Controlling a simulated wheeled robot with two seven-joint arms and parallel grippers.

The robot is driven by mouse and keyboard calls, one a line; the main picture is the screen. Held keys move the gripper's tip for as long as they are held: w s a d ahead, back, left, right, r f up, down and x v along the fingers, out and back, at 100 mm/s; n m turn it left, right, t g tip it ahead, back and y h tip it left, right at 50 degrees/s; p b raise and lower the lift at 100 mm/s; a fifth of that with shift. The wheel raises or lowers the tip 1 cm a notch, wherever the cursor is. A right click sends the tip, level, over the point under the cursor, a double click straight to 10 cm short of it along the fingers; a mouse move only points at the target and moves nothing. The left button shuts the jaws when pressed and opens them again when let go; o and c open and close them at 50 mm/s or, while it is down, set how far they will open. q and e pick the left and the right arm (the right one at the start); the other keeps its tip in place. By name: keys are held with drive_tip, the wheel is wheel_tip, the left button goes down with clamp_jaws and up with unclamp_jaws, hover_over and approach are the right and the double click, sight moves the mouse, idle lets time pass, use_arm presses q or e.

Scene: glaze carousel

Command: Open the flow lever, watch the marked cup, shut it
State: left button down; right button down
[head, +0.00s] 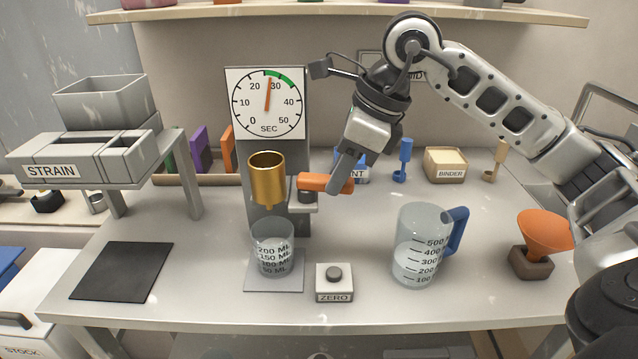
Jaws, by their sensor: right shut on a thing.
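The orange flow lever (318,182) sticks out to the right of the brass cup (268,178) on the grey stand. My right gripper (340,186) is shut on the lever's right end. Below the brass cup, a clear marked cup (272,250) stands upright on a small grey plate (274,284); its printed marks run up to 200 ML, and its liquid level is hard to tell. Above, a dial (267,103) marked SEC has its orange needle a little left of 30, at the start of the green band. My left gripper is not in view.
A clear jug (420,245) with a blue handle stands right of the ZERO button box (334,282). An orange funnel (545,235) is at the far right. A STRAIN box stand (85,160) and black mat (122,270) are left. A binder box (446,164) is behind.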

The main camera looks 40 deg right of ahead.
drive_tip(key=shift+d, duration=0.1)
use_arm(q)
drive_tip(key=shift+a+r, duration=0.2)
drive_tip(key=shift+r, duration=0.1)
use_arm(e)
drive_tip(key=c, duration=1.2)
unclamp_jaws()
drive_tip(key=shift+r, duration=0.1)
use_arm(q)
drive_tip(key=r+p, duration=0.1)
drive_tip(key=p, duration=0.2)
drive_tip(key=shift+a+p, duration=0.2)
drive_tip(key=shift+p, duration=0.1)
use_arm(e)
drive_tip(key=v, duration=1.5)
drive_tip(key=shift+d+r, duration=0.2)
drive_tip(key=shift+r, duration=0.15)
